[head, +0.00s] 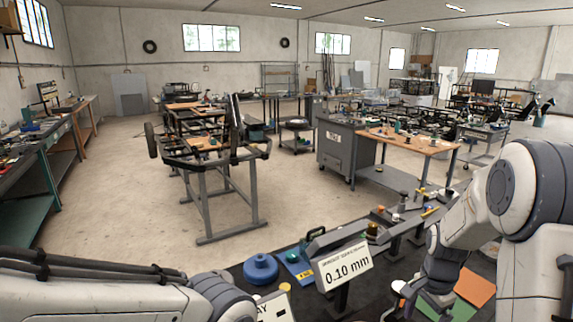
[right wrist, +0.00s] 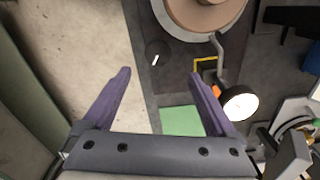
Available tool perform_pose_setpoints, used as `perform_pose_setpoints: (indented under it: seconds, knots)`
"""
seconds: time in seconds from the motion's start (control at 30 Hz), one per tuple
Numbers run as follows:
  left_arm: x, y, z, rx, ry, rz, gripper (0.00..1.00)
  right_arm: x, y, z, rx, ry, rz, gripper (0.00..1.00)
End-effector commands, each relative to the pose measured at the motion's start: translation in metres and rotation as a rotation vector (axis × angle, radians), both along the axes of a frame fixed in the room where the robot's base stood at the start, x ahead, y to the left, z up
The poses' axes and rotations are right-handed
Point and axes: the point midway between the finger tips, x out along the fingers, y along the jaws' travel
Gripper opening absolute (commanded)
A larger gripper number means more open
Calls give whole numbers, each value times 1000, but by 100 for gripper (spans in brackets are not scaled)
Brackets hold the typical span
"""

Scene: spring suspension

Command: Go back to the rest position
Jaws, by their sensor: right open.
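My right gripper (right wrist: 160,76) is open in the right wrist view, with its two purple fingers apart and nothing between them. Below it are a dark work surface and a light green square (right wrist: 181,121), partly hidden by the right finger. In the head view my right arm (head: 520,190) is folded at the right, bent down over the bench's front right. My left arm (head: 90,295) comes in along the bottom left edge; its gripper is out of the picture.
A dark bench carries a "0.10 mm" sign (head: 347,268), a blue round part (head: 261,269) and an orange square (head: 475,287). In the right wrist view a round disc (right wrist: 203,14) and a lit lamp or dial (right wrist: 241,104) lie near the right finger. Concrete floor lies left of the fingers.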

Motion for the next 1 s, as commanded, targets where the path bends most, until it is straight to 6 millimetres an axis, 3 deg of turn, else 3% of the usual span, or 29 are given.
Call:
perform_pose_setpoints:
  seconds: [0.27,0.6,1.0]
  knots:
    - [0,0,6,0,0,0,96,-2,0,-38,2,7,0,92]
    - [0,0,16,0,0,0,96,-2,1,-102,2,7,12,92]
    - [0,0,12,0,0,0,96,-1,0,-98,1,2,397,92]
